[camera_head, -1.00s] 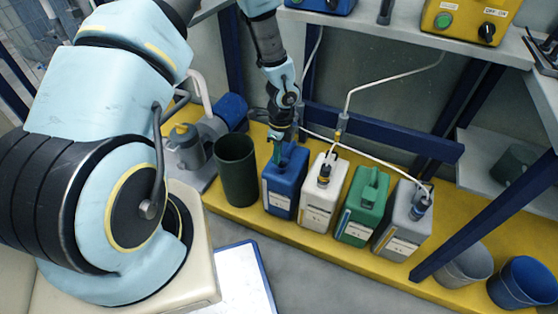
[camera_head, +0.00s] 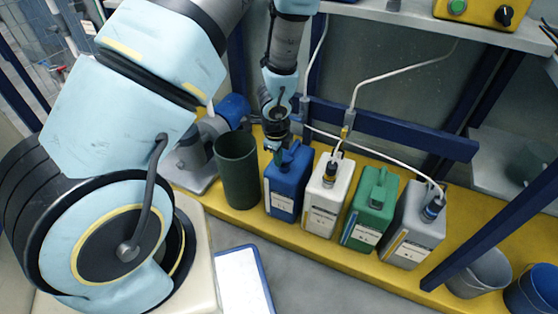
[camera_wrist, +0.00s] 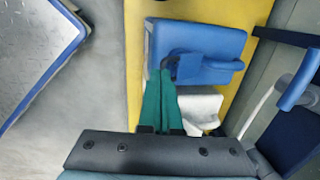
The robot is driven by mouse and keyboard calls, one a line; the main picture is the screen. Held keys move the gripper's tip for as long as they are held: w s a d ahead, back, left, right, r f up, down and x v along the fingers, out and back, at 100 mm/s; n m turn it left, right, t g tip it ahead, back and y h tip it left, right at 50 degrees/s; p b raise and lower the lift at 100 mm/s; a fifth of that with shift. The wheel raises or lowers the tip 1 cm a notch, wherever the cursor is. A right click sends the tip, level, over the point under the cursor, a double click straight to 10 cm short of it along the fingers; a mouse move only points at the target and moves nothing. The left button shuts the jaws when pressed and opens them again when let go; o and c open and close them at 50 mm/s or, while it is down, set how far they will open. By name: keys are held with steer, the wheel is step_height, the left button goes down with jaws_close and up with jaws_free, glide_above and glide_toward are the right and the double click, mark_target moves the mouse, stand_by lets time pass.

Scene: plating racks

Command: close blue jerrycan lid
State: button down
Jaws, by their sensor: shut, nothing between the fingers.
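The blue jerrycan (camera_head: 284,203) stands upright on the yellow shelf, at the left end of the row of jerrycans. In the wrist view its top (camera_wrist: 215,45) shows, with the carry handle on the right. A dark blue cap-like part (camera_wrist: 187,67) lies on its top, right by my fingertips; whether this lid is closed I cannot tell. My gripper (camera_wrist: 167,76) has teal fingers, shut and empty, with the tips at the near edge of the can's top. In the head view my gripper (camera_head: 277,152) is over the blue can and hides its opening. Contact cannot be told.
A white jerrycan (camera_head: 322,210) stands close on the right, then a green one (camera_head: 366,222) and a grey one (camera_head: 415,222) with a hose. A dark green bin (camera_head: 238,178) stands left of the blue can. A blue beam (camera_head: 400,135) runs behind.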

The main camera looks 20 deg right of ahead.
steer(key=shift+s+f+b, duration=0.1)
steer(key=shift+f+b, duration=0.25)
steer(key=shift+b, duration=0.2)
steer(key=shift+s+a+f+b, duration=0.25)
steer(key=shift+f+b, duration=0.3)
steer(key=shift+b, duration=0.2)
steer(key=shift+s+a+f+b, duration=0.25)
steer(key=shift+f+b, duration=0.3)
steer(key=shift+b, duration=0.15)
steer(key=shift+s+a+f+b, duration=0.25)
steer(key=shift+f+b, duration=0.3)
steer(key=shift+b, duration=0.2)
